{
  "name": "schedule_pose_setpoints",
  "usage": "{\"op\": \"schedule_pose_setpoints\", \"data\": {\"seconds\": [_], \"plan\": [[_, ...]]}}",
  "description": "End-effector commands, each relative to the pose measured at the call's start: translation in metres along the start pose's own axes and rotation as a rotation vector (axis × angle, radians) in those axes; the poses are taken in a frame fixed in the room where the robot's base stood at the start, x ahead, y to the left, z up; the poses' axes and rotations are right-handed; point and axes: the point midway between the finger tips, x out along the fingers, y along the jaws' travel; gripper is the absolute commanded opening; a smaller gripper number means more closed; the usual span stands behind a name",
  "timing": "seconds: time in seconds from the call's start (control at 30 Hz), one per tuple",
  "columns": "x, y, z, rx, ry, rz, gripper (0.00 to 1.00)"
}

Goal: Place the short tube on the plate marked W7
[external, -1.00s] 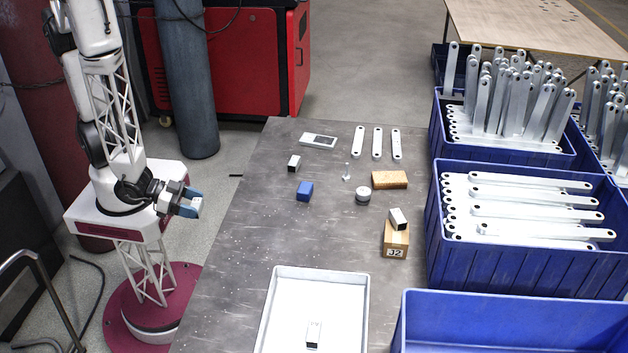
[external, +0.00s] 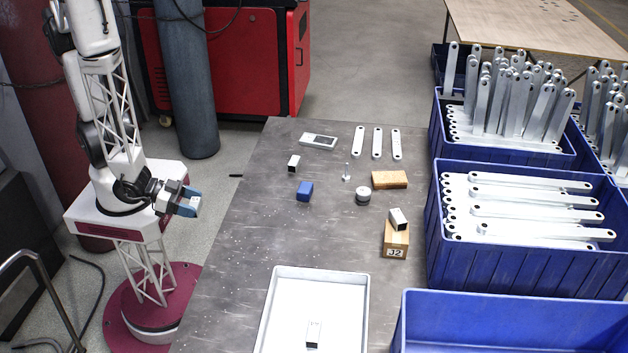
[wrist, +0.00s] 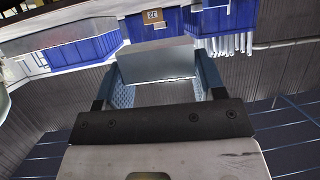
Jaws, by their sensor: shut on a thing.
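My gripper (external: 190,203) is at the left, beside the table and clear of it. Its blue fingers are shut on a light grey metal piece (wrist: 155,60), which spans between the fingertips in the wrist view. It looks like a short tube, but its ends are hidden there. I can read no W7 mark on anything.
The grey table (external: 225,260) holds a blue block (external: 305,191), a round metal piece (external: 362,196), a wooden block (external: 389,180), a small bolt-like part, a handheld device (external: 318,141) and three flat brackets (external: 377,143). Blue bins (external: 520,262) line the right side. The table's left part is clear.

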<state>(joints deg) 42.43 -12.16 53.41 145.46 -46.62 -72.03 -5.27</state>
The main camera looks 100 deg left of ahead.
Motion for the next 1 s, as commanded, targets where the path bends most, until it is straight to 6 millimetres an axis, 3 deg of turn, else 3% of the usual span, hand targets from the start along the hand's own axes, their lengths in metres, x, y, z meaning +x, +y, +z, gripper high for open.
{"op": "schedule_pose_setpoints", "data": {"seconds": [0.27, 0.47, 0.67, 1.0], "plan": [[0.005, 0.004, -0.002, -0.001, 0.0, -0.001, 0.39], [0.027, 0.02, -0.009, -0.005, 0.002, -0.007, 0.39], [0.067, 0.043, -0.026, -0.009, 0.002, -0.013, 0.39], [0.148, 0.076, -0.07, -0.011, 0.001, -0.022, 0.39]]}}
